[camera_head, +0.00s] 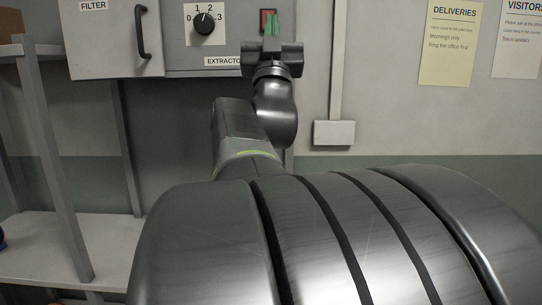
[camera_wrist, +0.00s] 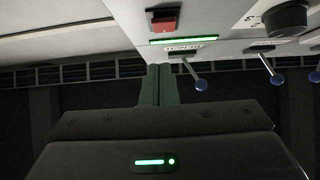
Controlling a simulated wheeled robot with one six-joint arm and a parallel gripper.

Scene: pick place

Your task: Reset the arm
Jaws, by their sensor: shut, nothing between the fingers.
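My arm reaches forward from the bottom of the head view toward a grey wall cabinet. My gripper (camera_head: 271,25) has green fingers pressed together, with nothing between them. In the head view they overlap the lower part of a red switch (camera_head: 267,14) on the cabinet front. In the wrist view my gripper (camera_wrist: 159,72) points toward the panel, and the red switch (camera_wrist: 164,20) lies beyond the fingertips, apart from them in the picture. I cannot tell the exact gap between fingertips and panel.
The cabinet carries a black dial (camera_head: 204,23) and a door handle (camera_head: 141,32). The wrist view shows a lit green bar (camera_wrist: 184,40) and blue-knobbed levers (camera_wrist: 200,84). A shelf unit (camera_head: 75,243) stands left. A conduit box (camera_head: 334,133) and notices (camera_head: 451,42) are right.

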